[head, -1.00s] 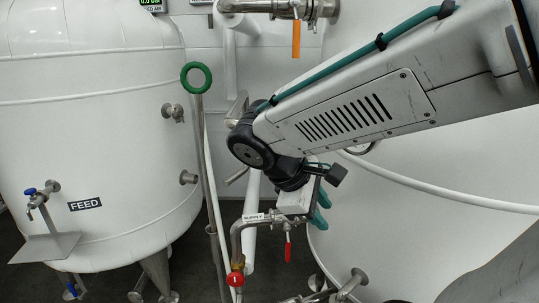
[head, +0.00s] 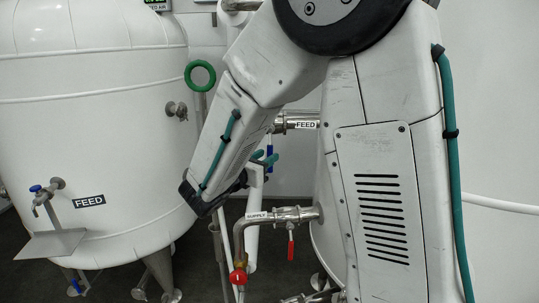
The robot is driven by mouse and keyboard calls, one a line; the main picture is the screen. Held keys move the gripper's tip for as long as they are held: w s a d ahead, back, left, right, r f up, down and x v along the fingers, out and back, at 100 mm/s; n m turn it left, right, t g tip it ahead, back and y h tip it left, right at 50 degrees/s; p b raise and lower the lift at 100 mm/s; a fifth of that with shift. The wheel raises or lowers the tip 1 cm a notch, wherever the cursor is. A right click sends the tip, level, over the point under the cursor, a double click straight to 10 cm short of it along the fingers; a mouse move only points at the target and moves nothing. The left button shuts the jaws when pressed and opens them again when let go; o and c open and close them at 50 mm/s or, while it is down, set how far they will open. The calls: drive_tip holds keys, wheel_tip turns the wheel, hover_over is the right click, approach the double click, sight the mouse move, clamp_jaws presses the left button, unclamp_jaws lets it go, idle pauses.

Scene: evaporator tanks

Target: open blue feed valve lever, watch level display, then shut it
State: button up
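A blue lever (head: 270,154) hangs below a steel pipe with a FEED label (head: 305,125), behind my arm in the head view. My gripper (head: 265,158) is beside the lever in the picture. Its two teal fingertips show a little apart, so it looks open. My arm hides most of the gripper, and I cannot tell whether a fingertip touches the lever.
A white tank marked FEED (head: 89,201) stands at left, with a small blue-handled tap (head: 36,188). A green ring handle (head: 200,75) tops a pole. Below are the SUPPLY pipe (head: 290,214), a red lever (head: 291,243) and a red knob (head: 238,277).

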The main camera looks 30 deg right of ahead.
drive_tip(key=shift+x, duration=1.45)
clamp_jaws()
drive_tip(key=shift+w+a, duration=0.1)
drive_tip(key=shift+w+a+r+m+y, duration=0.4)
drive_tip(key=shift+a+m+y, duration=0.2)
drive_tip(key=shift+m+y, duration=0.35)
drive_tip(key=shift+w+a+r+m+y, duration=0.25)
drive_tip(key=shift+w+a+m+y, duration=0.3)
drive_tip(key=shift+m+y, duration=0.4)
drive_tip(key=shift+w+a+r+m+y, duration=0.35)
drive_tip(key=shift+a+m+y, duration=0.35)
drive_tip(key=shift+m, duration=0.4)
